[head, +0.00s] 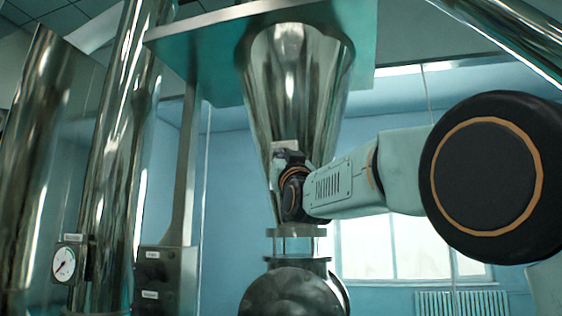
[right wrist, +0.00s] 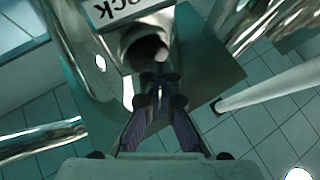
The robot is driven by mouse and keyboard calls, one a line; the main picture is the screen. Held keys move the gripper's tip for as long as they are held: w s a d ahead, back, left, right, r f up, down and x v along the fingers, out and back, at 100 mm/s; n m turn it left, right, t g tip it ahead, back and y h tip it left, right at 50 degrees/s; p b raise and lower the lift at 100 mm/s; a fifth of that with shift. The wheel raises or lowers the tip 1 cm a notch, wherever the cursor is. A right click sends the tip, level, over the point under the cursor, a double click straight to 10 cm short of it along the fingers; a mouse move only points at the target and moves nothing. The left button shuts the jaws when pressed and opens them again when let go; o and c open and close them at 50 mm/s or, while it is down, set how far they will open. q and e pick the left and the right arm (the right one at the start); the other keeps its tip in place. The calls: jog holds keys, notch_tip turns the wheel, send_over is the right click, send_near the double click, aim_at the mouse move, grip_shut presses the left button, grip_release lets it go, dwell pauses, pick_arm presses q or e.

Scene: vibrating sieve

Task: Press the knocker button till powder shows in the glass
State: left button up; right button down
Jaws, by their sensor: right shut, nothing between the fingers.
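A shiny steel cone hopper (head: 292,85) hangs from a teal plate. Below its narrow end is a short sight glass (head: 297,243), which looks clear and see-through. My right gripper (head: 288,156) is in front of the cone, by a small pale plate. In the right wrist view, my right gripper (right wrist: 160,72) is shut and empty. Its tips are at the mouth of a dark round housing (right wrist: 135,35), close to a pale round button (right wrist: 160,53); I cannot tell if they touch. A white label (right wrist: 120,8) reading upside down "OCK" is beside it. My left gripper is out of view.
A steel upright with a dark control box (head: 163,275) stands left of the hopper. A round dial gauge (head: 66,264) and tall steel pipes (head: 122,130) are farther left. A dark round vessel (head: 292,290) is under the glass. A window (head: 400,245) is behind.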

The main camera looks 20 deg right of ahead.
jog(key=shift+s+a+f, duration=0.1)
jog(key=shift+s+a, duration=0.2)
jog(key=shift+s, duration=0.05)
jog(key=shift+s+a+b, duration=0.1)
jog(key=shift+b, duration=0.2)
jog(key=s+a+b, duration=0.1)
jog(key=s+b, duration=0.1)
jog(key=s+a+b, duration=0.1)
jog(key=s, duration=0.1)
jog(key=shift+a, duration=0.35)
jog(key=shift+d, duration=0.1)
jog(key=shift+s, duration=0.1)
dwell(0.3)
